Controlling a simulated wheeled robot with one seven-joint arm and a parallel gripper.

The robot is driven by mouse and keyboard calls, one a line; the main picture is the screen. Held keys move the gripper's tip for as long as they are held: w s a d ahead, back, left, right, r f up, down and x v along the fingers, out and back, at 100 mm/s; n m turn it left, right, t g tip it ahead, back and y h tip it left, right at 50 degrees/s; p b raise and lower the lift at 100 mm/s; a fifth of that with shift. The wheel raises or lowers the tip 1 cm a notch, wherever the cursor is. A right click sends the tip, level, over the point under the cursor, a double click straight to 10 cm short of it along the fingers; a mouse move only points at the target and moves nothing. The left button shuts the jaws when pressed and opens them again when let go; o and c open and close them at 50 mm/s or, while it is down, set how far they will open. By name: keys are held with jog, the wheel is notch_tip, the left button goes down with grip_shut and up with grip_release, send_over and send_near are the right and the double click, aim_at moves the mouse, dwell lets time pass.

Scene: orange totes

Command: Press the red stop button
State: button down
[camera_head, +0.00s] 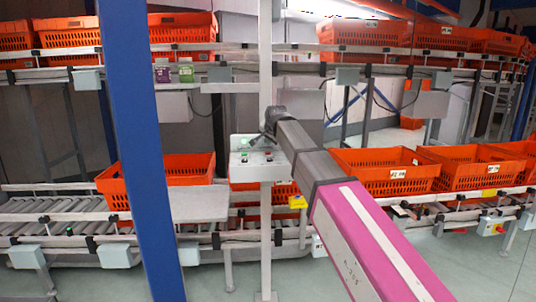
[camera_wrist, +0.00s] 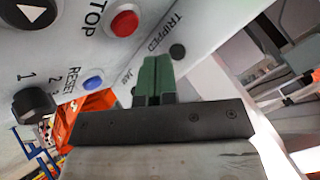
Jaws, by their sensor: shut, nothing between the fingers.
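The red stop button (camera_wrist: 124,23) is round and sits on a grey control panel (camera_wrist: 110,55) in the wrist view, beside letters that read "TOP". My gripper (camera_wrist: 157,62) has green fingers shut together and empty. Its tips are close to the panel, below and to the right of the red button, apart from it in the picture. I cannot tell if the tips touch the panel. In the head view the control box (camera_head: 240,172) stands on a pale post, and my arm reaches it from the lower right. The fingertips are too small to make out there.
The panel also has a black button (camera_wrist: 30,10) with a white triangle, a blue reset button (camera_wrist: 93,83), a black knob (camera_wrist: 35,105) and a dark lamp (camera_wrist: 178,51) labelled "TRIPPED". A blue column (camera_head: 145,160) stands left. Orange totes (camera_head: 385,172) line the conveyors behind.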

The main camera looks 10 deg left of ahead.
jog(key=shift+f, duration=0.8)
jog(key=shift+f, duration=0.2)
dwell(1.4)
jog(key=shift+f, duration=0.2)
jog(key=shift+f, duration=0.45)
dwell(1.0)
jog(key=shift+r, duration=0.85)
jog(key=shift+r, duration=0.15)
jog(key=shift+r, duration=2.35)
